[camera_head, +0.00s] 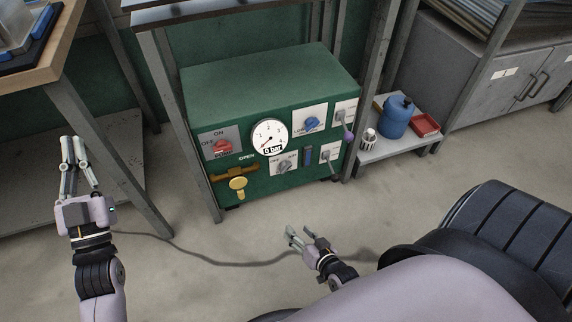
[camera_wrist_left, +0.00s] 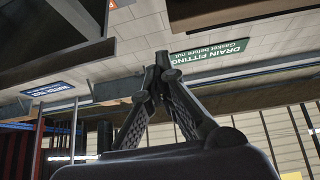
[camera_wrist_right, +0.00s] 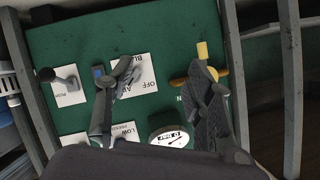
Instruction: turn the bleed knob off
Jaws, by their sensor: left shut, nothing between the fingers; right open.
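The bleed knob (camera_head: 285,165) is a grey knob on a white plate, low on the front of the green panel box (camera_head: 265,85). Its pointing direction is too small to tell. In the right wrist view its white plate (camera_wrist_right: 143,75), lettered "BL" and "OFF", is partly covered by a finger of my right gripper (camera_wrist_right: 160,70). In the head view my right gripper (camera_head: 298,232) is open and empty, in front of and apart from the panel. My left gripper (camera_head: 73,139) is shut and empty, raised at the left, far from the knob.
The panel also carries a red pump knob (camera_head: 222,147), a gauge (camera_head: 269,136) reading 0 bar, a blue knob (camera_head: 312,122), a yellow-handled valve (camera_head: 237,184) and toggle levers on the right. Rack posts flank the box. A blue jug (camera_head: 397,117) stands on a low shelf right.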

